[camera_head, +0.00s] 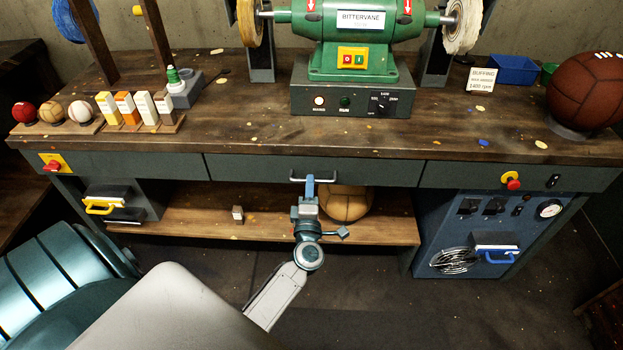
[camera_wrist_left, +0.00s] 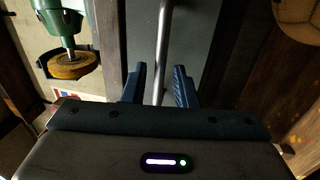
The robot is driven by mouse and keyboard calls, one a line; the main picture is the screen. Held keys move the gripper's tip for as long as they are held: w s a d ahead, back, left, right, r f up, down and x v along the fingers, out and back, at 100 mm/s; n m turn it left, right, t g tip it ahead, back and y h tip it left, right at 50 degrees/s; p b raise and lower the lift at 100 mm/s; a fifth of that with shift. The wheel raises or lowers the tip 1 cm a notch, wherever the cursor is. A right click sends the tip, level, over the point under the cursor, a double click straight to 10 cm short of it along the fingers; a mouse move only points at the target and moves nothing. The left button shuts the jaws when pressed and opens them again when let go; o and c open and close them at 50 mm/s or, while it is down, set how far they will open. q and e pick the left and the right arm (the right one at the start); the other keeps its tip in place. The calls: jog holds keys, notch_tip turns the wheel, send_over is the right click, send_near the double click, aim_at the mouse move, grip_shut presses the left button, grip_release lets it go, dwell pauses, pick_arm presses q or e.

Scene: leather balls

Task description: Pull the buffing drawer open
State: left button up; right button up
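The middle drawer (camera_head: 250,168) sits under the bench top, its front flush with the panels beside it. Its silver bar handle (camera_head: 328,180) runs along the lower part of the front; it also shows in the left wrist view (camera_wrist_left: 163,50). My left gripper (camera_head: 310,184) is at the handle's left part in the head view. In the left wrist view its two blue fingers (camera_wrist_left: 160,84) stand apart, one on each side of the bar, with a gap visible on both sides. My right gripper is in neither view.
The wooden bench (camera_head: 245,115) carries a green buffing machine (camera_head: 350,30), with a brown ball (camera_head: 588,92) at right. Below, a shelf (camera_head: 190,220) holds a tan ball (camera_head: 345,205) just behind my gripper. A blue cabinet (camera_head: 455,230) stands at lower right. Floor in front is clear.

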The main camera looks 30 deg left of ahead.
pick_arm(q)
jog(key=shift+x, duration=1.25)
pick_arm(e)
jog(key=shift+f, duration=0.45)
pick_arm(q)
grip_shut()
jog(key=shift+s, duration=0.1)
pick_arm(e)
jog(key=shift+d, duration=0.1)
